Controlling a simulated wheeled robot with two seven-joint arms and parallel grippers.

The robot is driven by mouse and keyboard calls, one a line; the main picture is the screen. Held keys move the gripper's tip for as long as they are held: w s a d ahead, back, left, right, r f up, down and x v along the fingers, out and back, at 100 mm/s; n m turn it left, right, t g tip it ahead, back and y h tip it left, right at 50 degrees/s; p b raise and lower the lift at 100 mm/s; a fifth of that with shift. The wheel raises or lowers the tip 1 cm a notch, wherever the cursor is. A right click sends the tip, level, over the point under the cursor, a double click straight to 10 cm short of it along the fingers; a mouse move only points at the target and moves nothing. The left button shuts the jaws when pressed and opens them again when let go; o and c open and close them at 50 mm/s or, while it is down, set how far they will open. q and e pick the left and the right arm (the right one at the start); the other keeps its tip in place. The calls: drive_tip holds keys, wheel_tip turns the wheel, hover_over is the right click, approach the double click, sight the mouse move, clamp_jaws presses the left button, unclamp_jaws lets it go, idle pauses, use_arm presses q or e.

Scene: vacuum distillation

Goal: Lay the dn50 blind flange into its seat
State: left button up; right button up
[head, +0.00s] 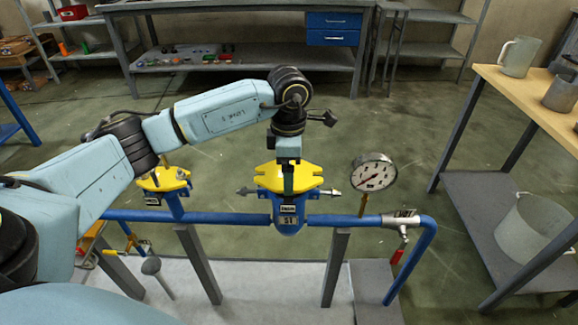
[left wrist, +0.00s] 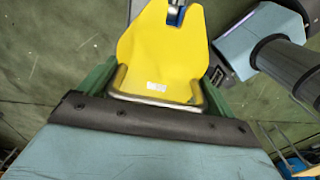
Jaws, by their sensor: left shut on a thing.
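My left gripper (head: 289,184) points straight down over the blue fitting (head: 288,216) marked S1, in the middle of the head view. A yellow lobed part (head: 270,177) sits at the top of this fitting, around the fingers. In the left wrist view the yellow part (left wrist: 160,50) fills the space beyond the jaws, with a thin grey rim at its near edge. The green fingers (left wrist: 155,85) stand on either side of it. I take the held piece to be the blind flange, but its outline is mostly hidden. Whether it touches the seat cannot be told. My right gripper is not in view.
A blue pipe (head: 345,219) runs across, with a dial gauge (head: 373,172) and a red-handled valve (head: 402,226) at right. A second blue fitting with a yellow top (head: 163,180) stands at left. A wooden-topped table (head: 535,95) stands at right. Floor beyond the pipe is clear.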

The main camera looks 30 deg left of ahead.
use_arm(q)
drive_tip(key=shift+f+b, duration=0.5)
drive_tip(key=shift+f, duration=0.25)
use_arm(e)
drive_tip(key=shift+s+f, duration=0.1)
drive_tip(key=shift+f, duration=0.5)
use_arm(q)
drive_tip(key=o, duration=1.5)
drive_tip(key=shift+s, duration=0.1)
wheel_tip(320, 180, up, 13)
drive_tip(key=p, duration=0.3)
drive_tip(key=shift+r, duration=0.3)
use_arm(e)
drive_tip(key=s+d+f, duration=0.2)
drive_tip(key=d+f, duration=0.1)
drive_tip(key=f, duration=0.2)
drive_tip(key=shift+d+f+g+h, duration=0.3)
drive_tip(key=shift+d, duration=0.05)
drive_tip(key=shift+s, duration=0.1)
